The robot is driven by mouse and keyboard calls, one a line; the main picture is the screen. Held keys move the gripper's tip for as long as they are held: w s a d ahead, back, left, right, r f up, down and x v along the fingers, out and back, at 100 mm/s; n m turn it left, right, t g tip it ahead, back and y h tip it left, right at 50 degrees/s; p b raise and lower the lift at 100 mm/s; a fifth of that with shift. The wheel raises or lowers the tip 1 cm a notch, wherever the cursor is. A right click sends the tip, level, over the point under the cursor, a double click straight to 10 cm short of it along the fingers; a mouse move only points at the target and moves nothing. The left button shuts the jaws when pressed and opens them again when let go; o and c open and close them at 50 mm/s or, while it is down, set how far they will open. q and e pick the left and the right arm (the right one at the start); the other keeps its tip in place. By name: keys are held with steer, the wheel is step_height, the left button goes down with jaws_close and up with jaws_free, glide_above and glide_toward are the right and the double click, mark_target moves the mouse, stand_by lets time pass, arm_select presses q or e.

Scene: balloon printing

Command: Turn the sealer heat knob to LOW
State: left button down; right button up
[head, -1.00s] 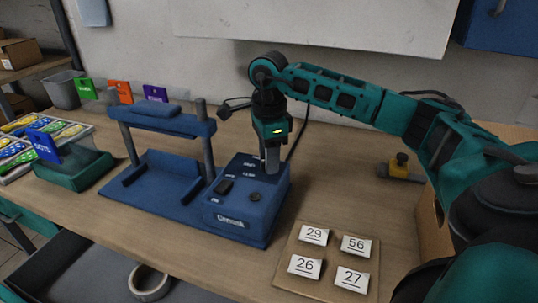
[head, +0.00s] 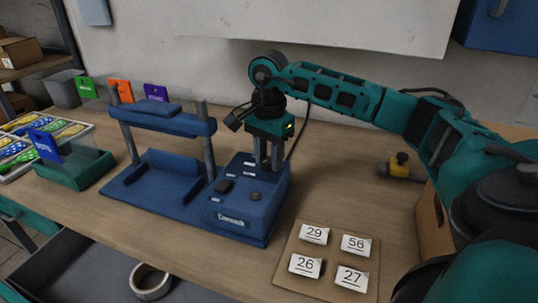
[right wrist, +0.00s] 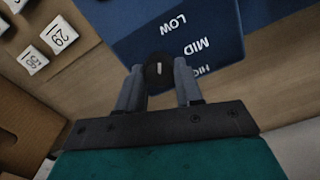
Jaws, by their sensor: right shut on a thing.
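The blue sealer control box (head: 237,212) stands on the table in the head view. My right gripper (head: 265,166) points down at the back of its top. In the right wrist view, the dark round heat knob (right wrist: 158,73) with a short white mark sits between the two fingertips of my right gripper (right wrist: 159,82), which are shut on it. The white mark runs nearly upright in that picture. The LOW label (right wrist: 173,25), MID label (right wrist: 197,47) and partly covered HIGH label (right wrist: 204,70) lie above and right of the knob. My left gripper is not in view.
A blue press frame (head: 160,123) stands left of the box. A board with number cards (head: 303,264) lies to the right. A tape roll (head: 150,281) is at the front.

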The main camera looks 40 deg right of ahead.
mark_target(269, 159)
stand_by(0.4)
steer(key=o, duration=1)
steer(key=shift+o, duration=0.2)
step_height(269, 159, up, 13)
steer(key=p, duration=0.1)
